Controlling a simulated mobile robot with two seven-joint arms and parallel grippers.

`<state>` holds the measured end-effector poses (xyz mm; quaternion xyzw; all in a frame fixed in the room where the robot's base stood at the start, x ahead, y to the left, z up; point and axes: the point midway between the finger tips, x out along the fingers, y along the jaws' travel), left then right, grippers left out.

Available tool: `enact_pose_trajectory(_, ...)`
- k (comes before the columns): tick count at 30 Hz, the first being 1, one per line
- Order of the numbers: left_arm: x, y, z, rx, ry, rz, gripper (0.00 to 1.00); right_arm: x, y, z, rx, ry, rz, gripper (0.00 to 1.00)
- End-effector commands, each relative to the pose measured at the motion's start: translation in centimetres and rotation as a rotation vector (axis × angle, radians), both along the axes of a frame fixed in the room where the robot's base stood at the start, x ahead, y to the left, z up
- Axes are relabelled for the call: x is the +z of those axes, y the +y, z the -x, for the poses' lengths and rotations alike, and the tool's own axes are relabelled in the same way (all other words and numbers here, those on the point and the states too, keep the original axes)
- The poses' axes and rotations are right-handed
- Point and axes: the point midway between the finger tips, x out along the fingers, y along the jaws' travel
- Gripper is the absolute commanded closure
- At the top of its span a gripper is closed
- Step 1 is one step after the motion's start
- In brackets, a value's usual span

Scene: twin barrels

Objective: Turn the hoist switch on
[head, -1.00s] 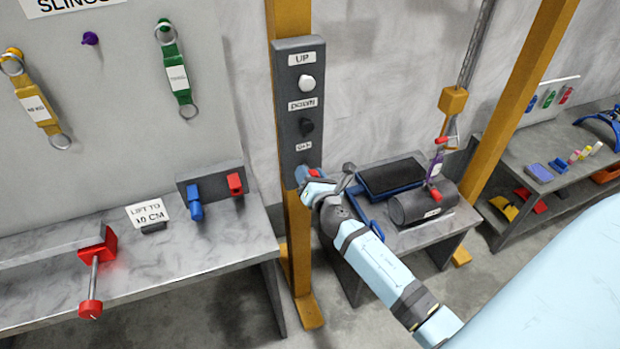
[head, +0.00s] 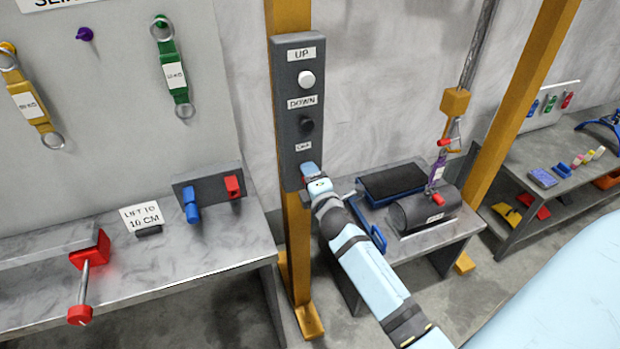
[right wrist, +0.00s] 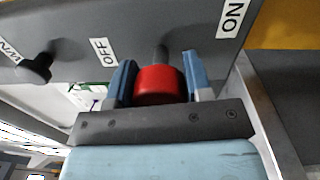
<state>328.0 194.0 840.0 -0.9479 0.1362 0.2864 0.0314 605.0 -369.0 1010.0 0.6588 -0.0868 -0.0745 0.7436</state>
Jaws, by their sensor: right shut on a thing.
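The hoist switch is a red knob (right wrist: 160,85) on a dark stem at the lower part of the grey control panel (head: 298,100). In the right wrist view an OFF label is left of it and an ON label is right of it. My right gripper (right wrist: 160,74) is shut on the red knob, with a blue finger on each side. In the head view the right gripper (head: 310,172) is at the panel just below the OFF label (head: 303,146) and hides the knob. I cannot tell which way the switch is set. My left gripper is not in view.
A white UP button (head: 305,79) and a black DOWN button (head: 306,124) are above the switch. The panel is on a yellow post (head: 302,260). A bench (head: 200,240) is at left.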

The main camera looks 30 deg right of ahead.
Motion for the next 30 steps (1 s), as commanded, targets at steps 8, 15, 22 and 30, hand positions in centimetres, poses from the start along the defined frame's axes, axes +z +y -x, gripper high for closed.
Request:
enact_pose_trajectory(8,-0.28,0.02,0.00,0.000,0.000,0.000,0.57,-0.10,0.04,0.02,0.001,-0.042,-0.177,0.78)
enact_pose_trajectory(15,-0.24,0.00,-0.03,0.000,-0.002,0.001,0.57,-0.09,0.00,0.02,0.000,-0.062,-0.259,0.78)
enact_pose_trajectory(22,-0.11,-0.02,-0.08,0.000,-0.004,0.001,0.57,-0.08,0.01,0.01,0.000,-0.068,-0.284,0.78)
enact_pose_trajectory(30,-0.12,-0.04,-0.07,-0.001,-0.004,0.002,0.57,-0.08,0.01,0.01,0.000,-0.068,-0.285,0.78)
